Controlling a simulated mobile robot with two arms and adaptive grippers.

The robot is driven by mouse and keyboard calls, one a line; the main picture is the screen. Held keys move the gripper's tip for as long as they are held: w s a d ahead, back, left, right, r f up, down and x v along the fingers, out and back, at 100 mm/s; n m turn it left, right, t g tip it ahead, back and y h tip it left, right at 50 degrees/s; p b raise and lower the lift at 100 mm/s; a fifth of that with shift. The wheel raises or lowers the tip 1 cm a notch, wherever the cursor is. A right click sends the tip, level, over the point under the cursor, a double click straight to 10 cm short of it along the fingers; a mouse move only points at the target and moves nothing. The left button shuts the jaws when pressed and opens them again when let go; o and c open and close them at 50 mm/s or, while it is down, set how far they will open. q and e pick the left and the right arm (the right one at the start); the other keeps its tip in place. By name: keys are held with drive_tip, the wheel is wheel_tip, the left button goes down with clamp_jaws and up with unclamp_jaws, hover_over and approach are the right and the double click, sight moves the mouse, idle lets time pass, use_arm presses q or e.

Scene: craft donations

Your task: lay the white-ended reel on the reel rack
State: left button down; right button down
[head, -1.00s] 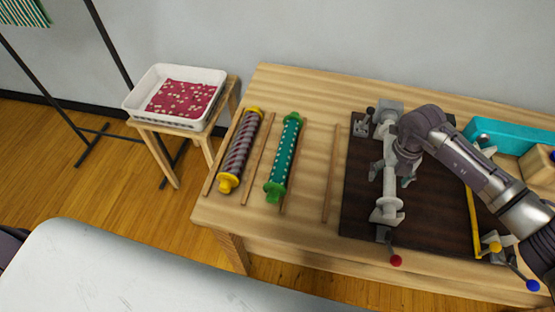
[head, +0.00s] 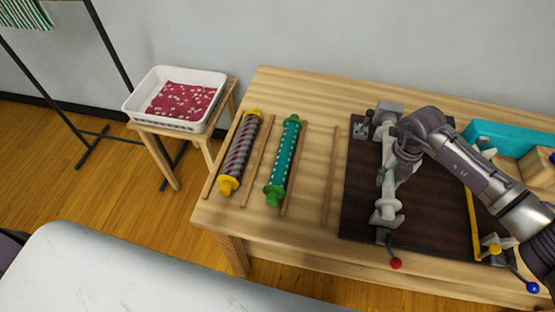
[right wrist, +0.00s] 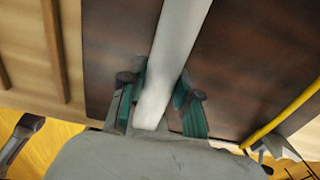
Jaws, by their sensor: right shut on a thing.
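The white-ended reel (head: 387,207) is a pale, long roll lying lengthwise along the left part of a dark board, between grey holders. My right gripper (head: 391,181) reaches in from the right and is shut around the reel's middle. The right wrist view shows the pale roll (right wrist: 176,50) between its green-padded fingers (right wrist: 158,108). Whether the reel is clear of its holders I cannot tell. The reel rack is a row of thin wooden slats (head: 331,175) at the table's left. My left gripper is out of view.
A purple-striped reel with yellow ends (head: 240,150) and a green dotted reel (head: 284,160) lie on the rack; the right-hand space between slats is empty. A red-knobbed lever (head: 396,263) is at the board's front. A teal tray (head: 485,130) stands at right.

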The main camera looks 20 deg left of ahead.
drive_tip(key=shift+r+p, duration=2.45)
drive_tip(key=shift+r, duration=1.45)
drive_tip(key=shift+r, duration=0.1)
